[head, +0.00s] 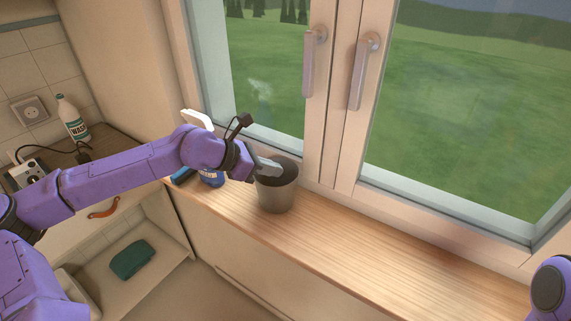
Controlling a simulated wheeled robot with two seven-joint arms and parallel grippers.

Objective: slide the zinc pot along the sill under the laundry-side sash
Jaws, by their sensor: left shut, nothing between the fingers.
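The zinc pot (276,196) is a grey, tapered pot with a dark top. It stands upright on the wooden sill (380,256), near the foot of the left window sash (232,90). My left gripper (271,169) is shut and empty. Its fingertips are at the pot's upper left rim and cover part of it; I cannot tell whether they touch it. My right gripper is out of view; only a piece of my right arm shows at the lower right edge.
A blue object (211,178) stands on the sill left of the pot, partly behind my left arm. Two window handles (311,62) stick out above. The sill right of the pot is clear. A white bottle (72,118) stands on the counter at left.

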